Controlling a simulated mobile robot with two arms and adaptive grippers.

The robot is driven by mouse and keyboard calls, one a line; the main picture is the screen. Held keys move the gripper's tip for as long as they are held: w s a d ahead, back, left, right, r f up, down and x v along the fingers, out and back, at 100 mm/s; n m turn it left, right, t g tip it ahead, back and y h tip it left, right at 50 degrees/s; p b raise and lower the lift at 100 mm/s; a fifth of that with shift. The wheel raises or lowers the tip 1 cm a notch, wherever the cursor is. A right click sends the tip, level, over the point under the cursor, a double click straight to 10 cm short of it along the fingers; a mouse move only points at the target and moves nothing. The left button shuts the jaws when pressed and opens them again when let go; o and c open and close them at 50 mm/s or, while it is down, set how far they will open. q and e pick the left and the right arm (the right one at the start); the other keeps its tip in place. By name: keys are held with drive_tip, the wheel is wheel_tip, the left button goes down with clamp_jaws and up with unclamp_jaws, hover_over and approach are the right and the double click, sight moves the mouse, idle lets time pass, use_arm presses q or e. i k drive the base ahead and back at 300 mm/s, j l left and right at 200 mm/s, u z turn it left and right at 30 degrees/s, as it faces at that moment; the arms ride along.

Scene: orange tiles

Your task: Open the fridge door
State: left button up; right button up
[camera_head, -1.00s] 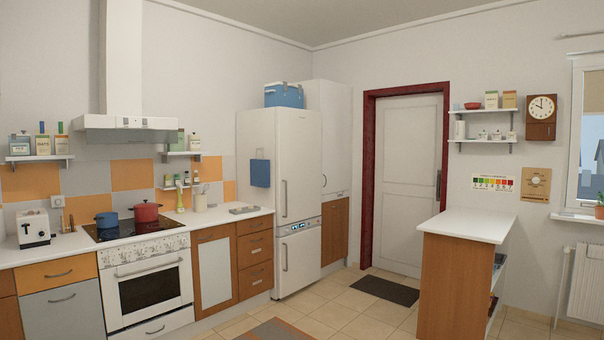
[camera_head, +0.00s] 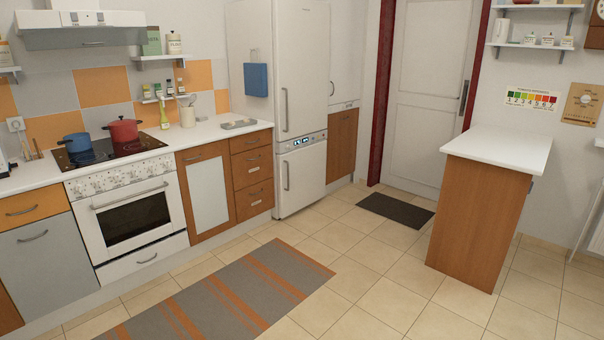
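The white fridge (camera_head: 302,75) stands past the right end of the counter, in the upper middle of the head view. Its tall upper door is closed and has a vertical metal handle (camera_head: 285,110) near its left edge. A lower door (camera_head: 305,178) is also closed, with its own vertical handle (camera_head: 286,176). A small display panel (camera_head: 302,142) sits between the two doors. A blue cloth (camera_head: 256,79) hangs on the fridge's left side. The top of the fridge is out of the picture. Neither of my grippers is in view.
A striped rug (camera_head: 225,295) lies on the tiled floor in front of the stove (camera_head: 130,215) and drawers (camera_head: 253,165). A white-topped wooden island (camera_head: 478,215) stands at the right. A dark mat (camera_head: 396,210) lies by the door (camera_head: 428,90). Floor before the fridge is clear.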

sight(301, 28)
drive_tip(key=i+z, duration=0.1)
drive_tip(key=i, duration=2.5)
